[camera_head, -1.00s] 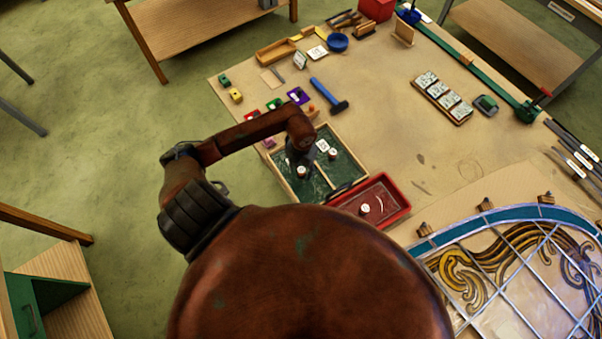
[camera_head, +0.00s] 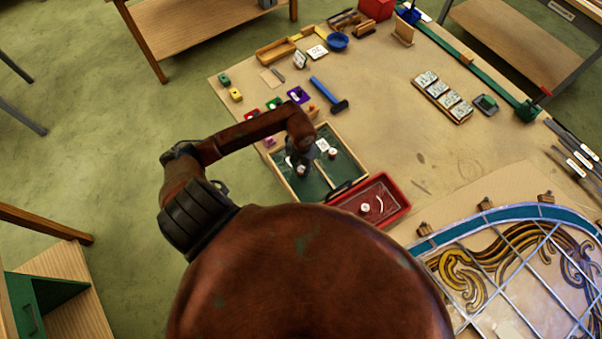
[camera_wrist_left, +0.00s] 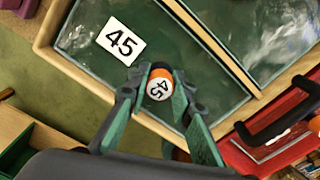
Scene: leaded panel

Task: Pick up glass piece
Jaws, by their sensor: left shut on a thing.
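My left gripper (camera_wrist_left: 158,108) is shut on an orange knob (camera_wrist_left: 160,86) with a white top marked 45, in the left wrist view. The knob is over the left compartment of a wooden tray (camera_head: 336,127). Dark green glass (camera_wrist_left: 190,62) shows around it; I cannot tell where the knob's own glass piece ends or whether it is lifted. A white card marked 45 (camera_wrist_left: 121,41) lies next to it. In the head view my left gripper (camera_head: 301,163) reaches down into the same compartment. My right gripper is not in view.
The tray's right compartment holds another white-topped knob (camera_head: 332,153). A red tray (camera_head: 398,190) with a black handle stands close on the right. A hammer (camera_head: 329,96) and small coloured blocks lie behind. The leaded panel (camera_head: 500,262) is at the lower right; the table's middle is clear.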

